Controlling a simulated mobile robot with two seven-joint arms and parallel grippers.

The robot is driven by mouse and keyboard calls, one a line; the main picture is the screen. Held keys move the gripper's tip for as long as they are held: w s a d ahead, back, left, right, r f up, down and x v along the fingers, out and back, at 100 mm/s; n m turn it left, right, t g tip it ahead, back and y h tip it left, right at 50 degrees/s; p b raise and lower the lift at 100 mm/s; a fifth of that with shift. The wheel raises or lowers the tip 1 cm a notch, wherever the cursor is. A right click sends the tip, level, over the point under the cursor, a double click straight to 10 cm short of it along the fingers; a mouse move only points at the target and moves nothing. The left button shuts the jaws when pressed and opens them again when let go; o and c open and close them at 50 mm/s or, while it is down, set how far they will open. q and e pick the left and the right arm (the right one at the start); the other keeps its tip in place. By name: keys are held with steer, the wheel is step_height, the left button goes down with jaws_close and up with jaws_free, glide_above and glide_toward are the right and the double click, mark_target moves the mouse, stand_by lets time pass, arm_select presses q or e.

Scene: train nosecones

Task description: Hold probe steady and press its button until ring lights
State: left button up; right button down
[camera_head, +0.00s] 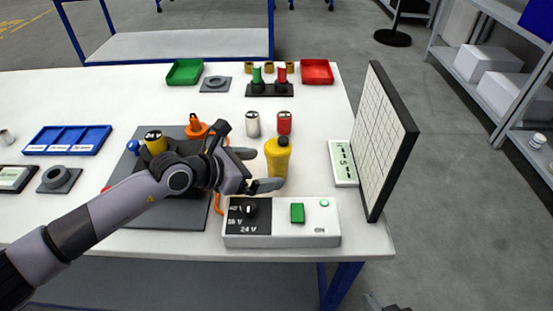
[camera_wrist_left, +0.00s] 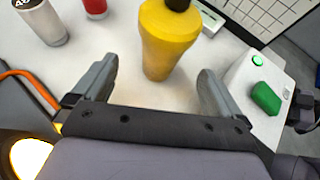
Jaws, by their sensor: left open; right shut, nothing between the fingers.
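The yellow probe (camera_head: 278,158) with a dark top stands upright on the white table, just behind the control box. In the left wrist view the probe (camera_wrist_left: 168,40) lies ahead of and between the spread fingers, with gaps on both sides. My left gripper (camera_head: 256,170) is open at the probe's left side. In the left wrist view my left gripper (camera_wrist_left: 158,85) holds nothing. No lit ring shows on the probe. Its dark top (camera_wrist_left: 177,4) is cut by the frame edge. Of my right gripper (camera_head: 390,307) only a dark part shows at the bottom edge.
The white control box (camera_head: 282,238) has a green button and a dial. A tilted white gridded panel (camera_head: 383,140) stands at right. White (camera_head: 253,124) and red (camera_head: 284,123) cylinders stand behind the probe. A grey mat (camera_head: 165,212) lies under my left arm.

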mark_target(269, 169)
arm_select(q)
steer(key=b+x, duration=0.2)
steer(key=x, duration=0.1)
steer(key=shift+d+f, duration=0.15)
steer(key=shift+f, duration=0.1)
steer(key=shift+w+d+f+b, duration=0.15)
steer(key=shift+w+d+b, duration=0.15)
steer(key=shift+w+d, duration=0.1)
